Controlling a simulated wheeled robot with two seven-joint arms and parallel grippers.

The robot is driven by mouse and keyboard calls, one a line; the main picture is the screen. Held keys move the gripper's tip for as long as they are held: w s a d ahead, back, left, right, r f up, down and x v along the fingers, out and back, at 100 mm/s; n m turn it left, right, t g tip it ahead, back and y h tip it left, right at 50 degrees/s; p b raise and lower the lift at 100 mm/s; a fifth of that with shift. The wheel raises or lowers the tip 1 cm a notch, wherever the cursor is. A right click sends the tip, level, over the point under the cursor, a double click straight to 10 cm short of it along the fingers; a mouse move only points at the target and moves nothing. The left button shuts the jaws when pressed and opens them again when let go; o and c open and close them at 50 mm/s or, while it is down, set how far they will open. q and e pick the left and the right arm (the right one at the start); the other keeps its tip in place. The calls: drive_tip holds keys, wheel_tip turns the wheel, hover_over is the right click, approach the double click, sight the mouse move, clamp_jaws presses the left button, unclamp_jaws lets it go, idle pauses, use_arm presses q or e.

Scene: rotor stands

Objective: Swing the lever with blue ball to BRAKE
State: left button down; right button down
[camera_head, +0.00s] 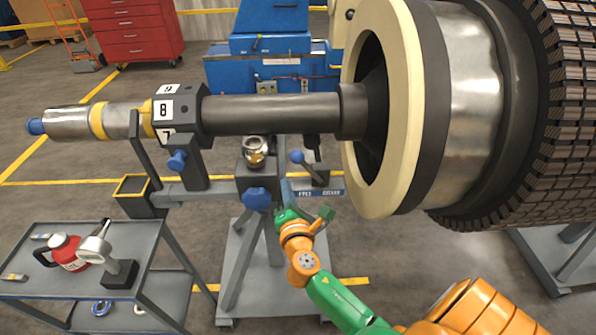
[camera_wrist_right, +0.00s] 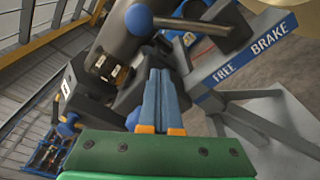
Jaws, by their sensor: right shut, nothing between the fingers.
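The lever with the blue ball (camera_head: 297,156) is on the stand under the shaft. Its ball lies toward the FREE end of the blue FREE/BRAKE label (camera_head: 331,192). In the right wrist view, the ball (camera_wrist_right: 138,19) is at the top, with its dark lever running right, and the label (camera_wrist_right: 246,50) is at the right. My right gripper (camera_head: 286,188) is just below the ball in the head view. Its blue fingers (camera_wrist_right: 161,80) are shut and empty, with a visible gap between their tips and the ball. My left gripper is not in view.
Blue knobs (camera_head: 257,199) and a small yellow-rimmed bin (camera_head: 132,187) are on the stand. A grey cart (camera_head: 60,289) with an oil can is at lower left.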

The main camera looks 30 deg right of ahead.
sight(309, 169)
drive_tip(key=d+p, duration=0.1)
drive_tip(key=d+r+p, duration=0.1)
drive_tip(key=w+d+r+p, duration=0.1)
drive_tip(key=d, duration=0.1)
drive_tip(key=shift+w, duration=0.1)
drive_tip(key=shift+w+f, duration=0.1)
drive_tip(key=shift+w, duration=0.05)
